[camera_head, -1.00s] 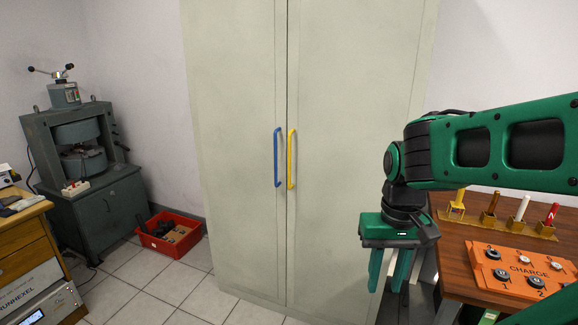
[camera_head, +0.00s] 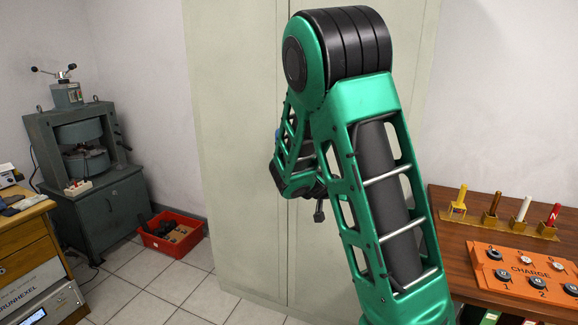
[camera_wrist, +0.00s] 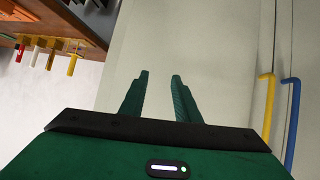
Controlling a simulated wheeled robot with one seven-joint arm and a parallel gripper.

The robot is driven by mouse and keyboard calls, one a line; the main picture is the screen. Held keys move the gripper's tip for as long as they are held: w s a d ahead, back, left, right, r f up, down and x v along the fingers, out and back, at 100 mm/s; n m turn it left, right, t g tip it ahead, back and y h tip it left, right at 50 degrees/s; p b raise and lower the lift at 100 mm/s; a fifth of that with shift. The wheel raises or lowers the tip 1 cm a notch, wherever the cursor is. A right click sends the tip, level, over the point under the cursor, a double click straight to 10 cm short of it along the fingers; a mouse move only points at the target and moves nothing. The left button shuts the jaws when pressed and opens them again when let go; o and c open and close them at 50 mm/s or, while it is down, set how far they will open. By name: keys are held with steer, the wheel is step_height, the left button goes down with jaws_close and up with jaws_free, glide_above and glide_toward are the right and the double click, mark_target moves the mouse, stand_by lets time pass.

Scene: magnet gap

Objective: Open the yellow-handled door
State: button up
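The tall pale cabinet (camera_head: 232,120) has two doors, both shut. In the wrist view the yellow handle (camera_wrist: 267,108) stands on one door, to the right of my gripper, with the blue handle (camera_wrist: 291,125) just beyond it across the door seam. My gripper (camera_wrist: 160,78) is open and empty, its two green fingers apart in front of the bare face of the yellow-handled door (camera_wrist: 220,60). The fingers are not around the handle. In the head view my arm hides the yellow handle and my gripper; only a bit of the blue handle (camera_head: 277,134) shows.
A wooden table (camera_head: 456,253) at the right bears an orange charge panel (camera_head: 518,268) and a rack of coloured pegs (camera_head: 498,225). At the left are a grey press (camera_head: 85,150), a red crate (camera_head: 150,243) and a wooden desk (camera_head: 25,245). Tiled floor before the cabinet is clear.

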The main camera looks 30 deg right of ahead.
steer(key=w+a+r+n+t+h, duration=0.1)
steer(key=w+a+n+t, duration=0.1)
steer(key=w+a+t, duration=0.55)
steer(key=w+a+r+n+t, duration=0.2)
steer(key=w+a, duration=0.2)
steer(key=w, duration=0.7)
steer(key=x, duration=1)
steer(key=shift+d+f, duration=0.2)
steer(key=shift+f, duration=0.05)
steer(key=shift+g, duration=0.25)
jaws_close()
